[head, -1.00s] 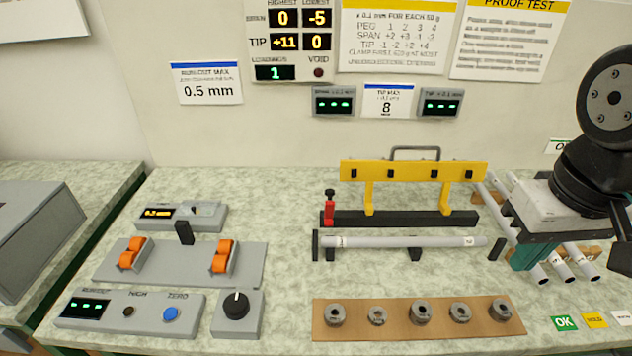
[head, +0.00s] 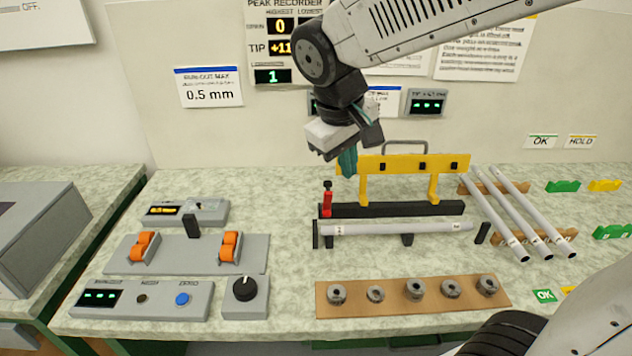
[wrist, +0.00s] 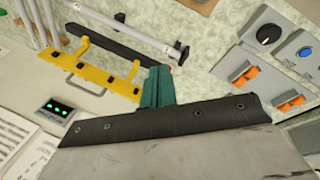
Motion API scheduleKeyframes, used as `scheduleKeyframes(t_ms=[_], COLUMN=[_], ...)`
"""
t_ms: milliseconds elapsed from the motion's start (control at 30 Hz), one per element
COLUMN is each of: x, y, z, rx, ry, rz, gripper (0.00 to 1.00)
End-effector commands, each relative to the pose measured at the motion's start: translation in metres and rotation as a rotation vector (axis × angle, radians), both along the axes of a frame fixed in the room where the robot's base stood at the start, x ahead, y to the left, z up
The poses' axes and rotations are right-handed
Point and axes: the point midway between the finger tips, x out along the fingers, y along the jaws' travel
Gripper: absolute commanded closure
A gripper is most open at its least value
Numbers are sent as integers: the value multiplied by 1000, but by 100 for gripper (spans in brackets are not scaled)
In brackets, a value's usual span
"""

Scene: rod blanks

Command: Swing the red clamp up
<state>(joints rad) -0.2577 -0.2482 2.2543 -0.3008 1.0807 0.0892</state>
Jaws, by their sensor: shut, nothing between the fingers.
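The red clamp (head: 327,201) with its black knob stands upright at the left end of a black bar (head: 390,209). My gripper (head: 347,163) is above and slightly right of the clamp, apart from it, with its green fingers pointing down in front of the yellow rail's (head: 415,164) left end. The fingers are shut and empty. In the wrist view the green fingers (wrist: 157,88) point toward the black bar's clamp end, and they hide most of the clamp there.
A grey rod (head: 400,229) lies on supports in front of the bar. Several rods (head: 510,210) lie at the right. A wooden strip (head: 400,305) of metal rings is in front. An orange-clipped fixture (head: 187,262) stands at the left.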

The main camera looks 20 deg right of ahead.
Motion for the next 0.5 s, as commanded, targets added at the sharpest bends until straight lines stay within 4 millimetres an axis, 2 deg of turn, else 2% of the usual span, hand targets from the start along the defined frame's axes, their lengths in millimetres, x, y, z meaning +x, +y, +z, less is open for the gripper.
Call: scheduleKeyframes(t_ms=[33,100,200,333,500], x=[20,42,68,87,95], y=[13,28,48,64,68], z=[-7,-14,-24,-33,-43], rx=[-26,-57,-93,-118,-129], ry=[5,0,-8,-15,-18], rz=[40,87,142,185,202], gripper=[100,100,100,100,100])
